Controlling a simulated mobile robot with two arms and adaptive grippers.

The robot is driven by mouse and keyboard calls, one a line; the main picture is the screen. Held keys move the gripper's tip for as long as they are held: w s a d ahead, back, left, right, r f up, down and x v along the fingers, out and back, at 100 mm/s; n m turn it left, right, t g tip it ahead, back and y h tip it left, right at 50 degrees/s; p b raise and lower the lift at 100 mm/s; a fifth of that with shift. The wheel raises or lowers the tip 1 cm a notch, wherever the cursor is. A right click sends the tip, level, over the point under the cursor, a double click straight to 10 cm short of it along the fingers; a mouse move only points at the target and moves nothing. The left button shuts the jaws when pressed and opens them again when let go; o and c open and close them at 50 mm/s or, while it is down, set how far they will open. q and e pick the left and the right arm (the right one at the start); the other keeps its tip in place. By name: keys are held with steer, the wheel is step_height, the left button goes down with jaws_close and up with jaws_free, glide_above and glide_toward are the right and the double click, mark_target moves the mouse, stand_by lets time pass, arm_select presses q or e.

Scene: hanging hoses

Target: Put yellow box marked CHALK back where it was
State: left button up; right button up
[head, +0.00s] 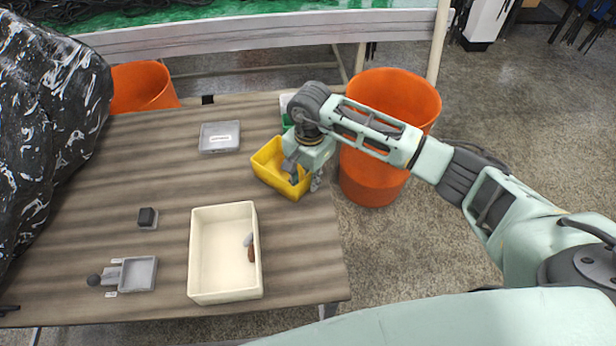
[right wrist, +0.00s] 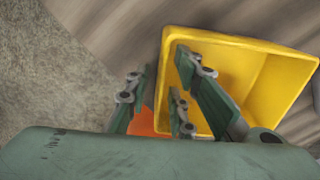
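The yellow box (head: 268,168) is at the right edge of the table, an open-topped bin. I cannot read any CHALK marking on it. It also shows in the right wrist view (right wrist: 245,70), where I look into its empty-looking inside. My right gripper (head: 302,178) is at the box's right side. In the right wrist view, the fingers of the right gripper (right wrist: 158,88) stand apart on either side of the near wall, one outside and the others over the inside. A gap shows between the outer finger and the wall. My left gripper is not in view.
On the table (head: 120,185) are a cream tray (head: 197,265) holding small items, a grey lidded box (head: 219,137), a small black block (head: 147,217) and a small grey tray (head: 139,274). Orange bins (head: 372,185) stand beyond the edge. A black plastic-wrapped bulk (head: 45,120) fills the left.

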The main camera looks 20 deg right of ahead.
steer(key=shift+r, duration=0.2)
step_height(320, 180, up, 12)
steer(key=b, duration=0.2)
stand_by(0.3)
steer(key=shift+s+d, duration=0.1)
stand_by(0.3)
